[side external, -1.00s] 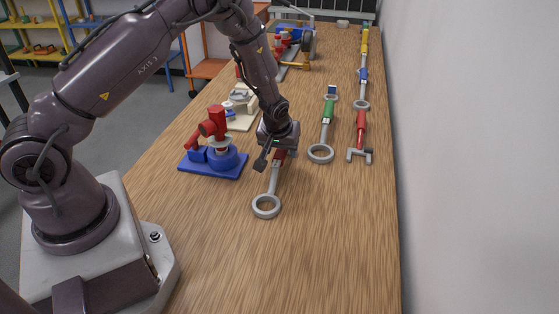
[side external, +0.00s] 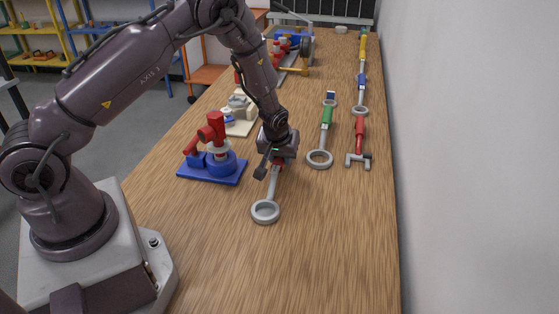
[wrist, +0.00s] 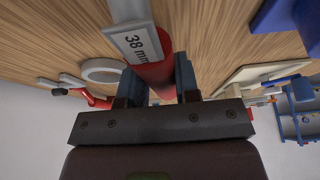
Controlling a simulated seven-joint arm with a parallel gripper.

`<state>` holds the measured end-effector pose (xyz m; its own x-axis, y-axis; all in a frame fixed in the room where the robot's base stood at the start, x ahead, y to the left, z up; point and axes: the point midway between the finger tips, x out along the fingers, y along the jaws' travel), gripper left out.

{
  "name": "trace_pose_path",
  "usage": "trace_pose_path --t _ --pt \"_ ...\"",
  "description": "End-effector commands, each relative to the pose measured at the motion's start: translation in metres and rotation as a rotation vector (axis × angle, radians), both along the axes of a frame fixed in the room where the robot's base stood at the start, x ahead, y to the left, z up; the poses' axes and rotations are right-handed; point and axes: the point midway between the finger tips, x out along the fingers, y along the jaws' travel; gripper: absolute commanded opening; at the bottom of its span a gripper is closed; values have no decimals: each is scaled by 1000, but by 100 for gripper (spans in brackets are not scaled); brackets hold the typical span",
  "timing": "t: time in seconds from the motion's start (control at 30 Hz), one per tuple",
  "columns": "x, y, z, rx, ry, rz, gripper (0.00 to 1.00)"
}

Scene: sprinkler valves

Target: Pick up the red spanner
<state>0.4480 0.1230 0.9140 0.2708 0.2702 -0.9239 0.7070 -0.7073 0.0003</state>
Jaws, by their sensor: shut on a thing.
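The red-handled spanner has a grey shaft (side external: 273,184) and a grey ring end (side external: 265,211) toward the camera. My gripper (side external: 274,166) points down over its red handle and is shut on it. In the wrist view the red handle (wrist: 158,72) lies between the two fingers, with a grey shaft marked "38 mm" (wrist: 134,42) beyond. The handle's far part is hidden by my gripper. The spanner appears to be at table level; I cannot tell whether it is clear of the wood. Another red-handled spanner (side external: 360,134), with a grey forked end, lies near the wall.
A blue-based valve with a red top (side external: 213,160) stands close on the left. A green-handled spanner (side external: 326,118) lies to the right, with blue-handled (side external: 362,82) and yellow-handled ones (side external: 363,48) farther back. The table's front (side external: 310,260) is clear.

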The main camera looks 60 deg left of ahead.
Motion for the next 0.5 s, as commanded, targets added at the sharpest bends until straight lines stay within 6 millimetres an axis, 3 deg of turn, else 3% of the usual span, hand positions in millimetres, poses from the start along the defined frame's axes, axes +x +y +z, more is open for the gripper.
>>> trace_pose_path --t 0.17,0.3,0.5 --pt "1 0 12 1 -2 0 0" --pt "1 0 35 1 -6 -1 0" --pt "-37 -12 80 -1 -7 -1 0"
